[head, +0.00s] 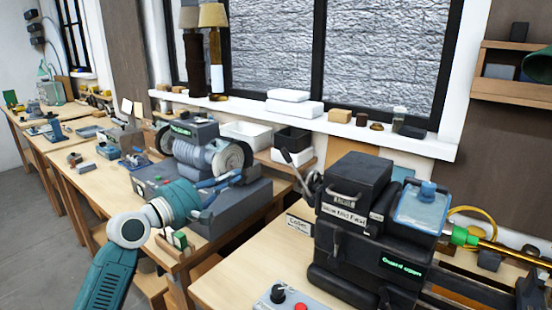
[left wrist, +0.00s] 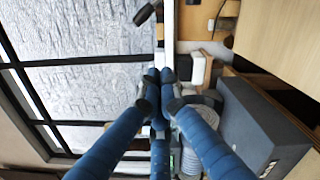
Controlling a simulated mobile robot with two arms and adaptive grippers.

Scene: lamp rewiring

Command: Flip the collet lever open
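The collet lever (head: 301,182) is a thin metal arm with a dark knob, standing up at the left side of the black lathe headstock (head: 350,215). A small sign reading "Collet" (head: 299,225) stands below it. My left gripper (head: 238,174) has blue fingers and is left of the lever, in front of the grinder, apart from the lever. In the left wrist view its fingertips (left wrist: 160,76) come together with nothing visible between them. My right gripper is not in view.
A bench grinder (head: 205,155) on a grey base stands behind my left gripper. White and black bins (head: 245,135) sit behind the lever. A red-and-black-knobbed control box (head: 285,299) is on the front bench.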

